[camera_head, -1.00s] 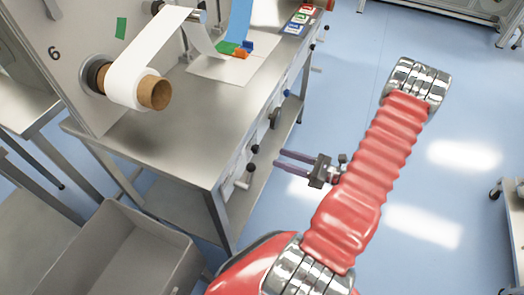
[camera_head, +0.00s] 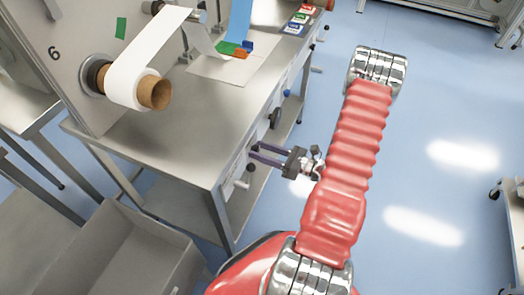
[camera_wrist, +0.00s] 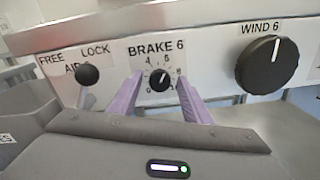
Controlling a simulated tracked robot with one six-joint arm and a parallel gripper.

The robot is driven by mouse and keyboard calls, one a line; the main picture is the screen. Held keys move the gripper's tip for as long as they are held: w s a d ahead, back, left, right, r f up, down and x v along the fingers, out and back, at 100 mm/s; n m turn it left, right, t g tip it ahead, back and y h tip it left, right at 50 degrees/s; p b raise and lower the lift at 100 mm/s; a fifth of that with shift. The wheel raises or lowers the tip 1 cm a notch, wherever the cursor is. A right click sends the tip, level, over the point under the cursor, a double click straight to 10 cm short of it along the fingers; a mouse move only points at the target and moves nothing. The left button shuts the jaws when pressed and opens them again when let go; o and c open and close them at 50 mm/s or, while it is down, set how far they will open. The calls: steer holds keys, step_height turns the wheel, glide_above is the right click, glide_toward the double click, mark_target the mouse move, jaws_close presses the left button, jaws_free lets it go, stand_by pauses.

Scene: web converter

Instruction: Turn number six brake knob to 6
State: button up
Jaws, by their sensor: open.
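The brake 6 knob (camera_wrist: 160,79) is a small black knob on a white panel under the label "BRAKE 6". Its pale mark appears to point up and slightly right, but the exact number is too small to read. My open gripper (camera_wrist: 160,86) has its two purple fingers on either side of the knob, with visible gaps. Whether the tips reach past the knob's face is unclear. In the head view, my gripper (camera_head: 253,154) points left at the front panel of the steel table (camera_head: 165,135); the brake knob is not clear there.
The large black wind 6 knob (camera_wrist: 267,65) is right of the brake knob. A black-ended lever (camera_wrist: 88,75) sits left, by "FREE" and "LOCK". A grey bin (camera_head: 125,250) stands below left of the table.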

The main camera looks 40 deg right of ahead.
steer(key=shift+c, duration=0.2)
steer(key=c, duration=1)
steer(key=shift+n, duration=0.5)
steer(key=o, duration=1)
steer(key=shift+o, duration=0.2)
steer(key=shift+s+d, duration=0.1)
steer(key=v, duration=1.3)
steer(key=shift+s+d, duration=0.2)
steer(key=shift+s, duration=0.05)
